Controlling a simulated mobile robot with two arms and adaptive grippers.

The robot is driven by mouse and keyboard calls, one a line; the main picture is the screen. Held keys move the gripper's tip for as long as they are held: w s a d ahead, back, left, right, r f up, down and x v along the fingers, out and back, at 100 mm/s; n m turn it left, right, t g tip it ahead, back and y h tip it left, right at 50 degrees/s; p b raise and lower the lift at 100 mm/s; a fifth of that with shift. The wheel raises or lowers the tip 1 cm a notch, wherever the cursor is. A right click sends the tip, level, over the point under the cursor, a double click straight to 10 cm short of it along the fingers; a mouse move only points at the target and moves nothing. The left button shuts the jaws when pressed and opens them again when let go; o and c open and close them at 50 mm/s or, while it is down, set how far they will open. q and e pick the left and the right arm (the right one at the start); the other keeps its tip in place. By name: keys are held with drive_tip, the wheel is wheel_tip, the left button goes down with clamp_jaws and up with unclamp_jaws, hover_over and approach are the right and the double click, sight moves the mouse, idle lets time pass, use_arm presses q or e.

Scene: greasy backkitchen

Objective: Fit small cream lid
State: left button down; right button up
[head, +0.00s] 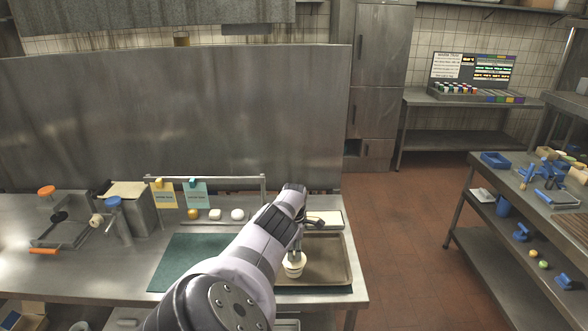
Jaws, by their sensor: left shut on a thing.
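My left arm reaches across the counter, and its gripper (296,250) points down over the metal tray (330,265). The gripper is shut on the small cream lid (294,260), whose round edge shows just below the fingers. A small cream pot (293,271) shows directly beneath the lid, on the tray's left part. Lid and pot look in line, but I cannot tell whether the lid is fully seated. The arm hides part of the tray and the green mat (190,262). My right gripper is not in view.
A low metal rail (205,177) with yellow and blue cards stands behind several small round items. A grey box (130,205) and orange- and blue-knobbed fixtures stand at the left. A shelf table (520,190) with blue items stands at the right, across open floor (405,240).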

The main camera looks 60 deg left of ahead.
use_arm(q)
drive_tip(key=shift+f+b, duration=0.45)
drive_tip(key=shift+f, duration=0.1)
drive_tip(key=c, duration=1.4)
unclamp_jaws()
drive_tip(key=shift+o, duration=0.3)
drive_tip(key=shift+o, duration=1.4)
